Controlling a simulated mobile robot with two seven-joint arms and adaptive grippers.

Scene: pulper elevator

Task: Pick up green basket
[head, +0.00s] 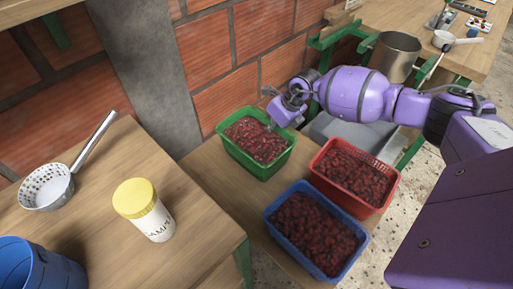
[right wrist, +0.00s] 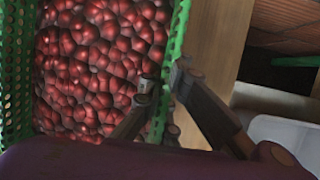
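The green basket (head: 279,155), filled with dark red coffee cherries (head: 257,138), stands on the lower wooden table near the brick wall. My right gripper (head: 272,122) is at its right-hand rim. In the right wrist view, the right gripper's fingers (right wrist: 166,82) straddle the green rim (right wrist: 181,28), one inside over the cherries and one outside. The fingers look closed tightly onto the rim. The basket appears to rest on the table. My left gripper is not in view.
A red basket (head: 388,181) and a blue basket (head: 342,268), both full of cherries, stand close by to the right. A yellow-lidded jar (head: 149,213), a strainer (head: 48,189) and a blue bucket (head: 40,268) are on the nearer table. A metal pot (head: 391,58) is behind my right arm.

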